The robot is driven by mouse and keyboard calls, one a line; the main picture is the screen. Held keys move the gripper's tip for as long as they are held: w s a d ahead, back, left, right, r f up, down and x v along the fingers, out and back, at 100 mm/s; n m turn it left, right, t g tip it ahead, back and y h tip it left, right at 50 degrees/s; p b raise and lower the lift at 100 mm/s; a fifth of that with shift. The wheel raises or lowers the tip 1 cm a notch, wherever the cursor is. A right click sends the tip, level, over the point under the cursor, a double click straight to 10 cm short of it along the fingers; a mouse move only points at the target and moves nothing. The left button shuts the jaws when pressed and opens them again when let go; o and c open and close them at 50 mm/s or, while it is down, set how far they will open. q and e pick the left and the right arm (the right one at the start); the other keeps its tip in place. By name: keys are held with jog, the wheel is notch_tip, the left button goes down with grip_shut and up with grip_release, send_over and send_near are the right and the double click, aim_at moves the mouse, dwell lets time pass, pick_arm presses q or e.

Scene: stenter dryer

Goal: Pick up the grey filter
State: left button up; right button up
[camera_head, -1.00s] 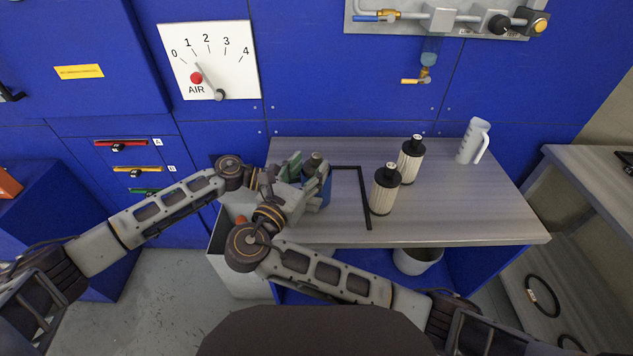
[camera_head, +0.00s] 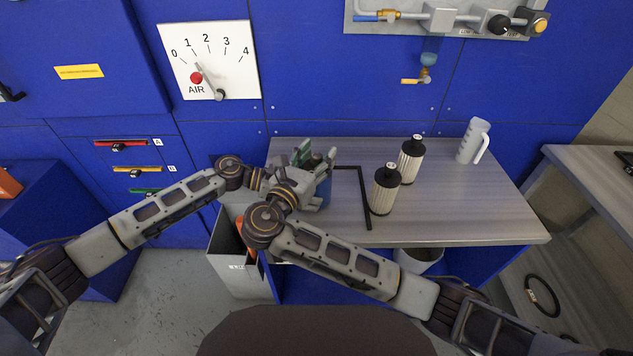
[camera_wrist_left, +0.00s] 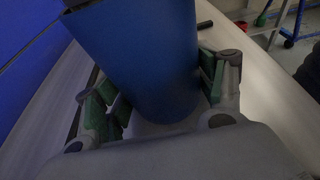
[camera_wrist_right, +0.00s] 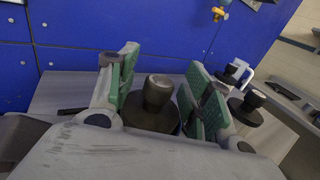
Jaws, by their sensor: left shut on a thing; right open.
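My left gripper (camera_head: 308,202) is shut on a blue cylinder (camera_wrist_left: 150,60), which stands upright between its green pads in the left wrist view. A dark round cap (camera_wrist_right: 150,114) with a knob (camera_wrist_right: 158,92) sits between the fingers of my right gripper (camera_wrist_right: 163,64). The right gripper is open, with a gap on both sides of the knob. In the head view its fingers are above the left gripper and hide the cap. No grey filter body shows; I cannot tell whether the cap belongs to it. Two cream filters with black caps (camera_head: 385,190) (camera_head: 411,160) stand on the table.
The grey table (camera_head: 470,215) has free room at its right and front. A black angled bar (camera_head: 363,195) lies left of the cream filters. A white jug (camera_head: 473,141) stands at the back right. An open bin (camera_head: 238,268) stands below the table's left end.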

grip_shut()
jog(key=shift+r, duration=0.1)
dwell(0.3)
notch_tip(320, 180, up, 18)
dwell(0.8)
pick_arm(q)
jog(key=o, duration=0.8)
jog(key=shift+o, duration=0.2)
jog(key=shift+v, duration=6)
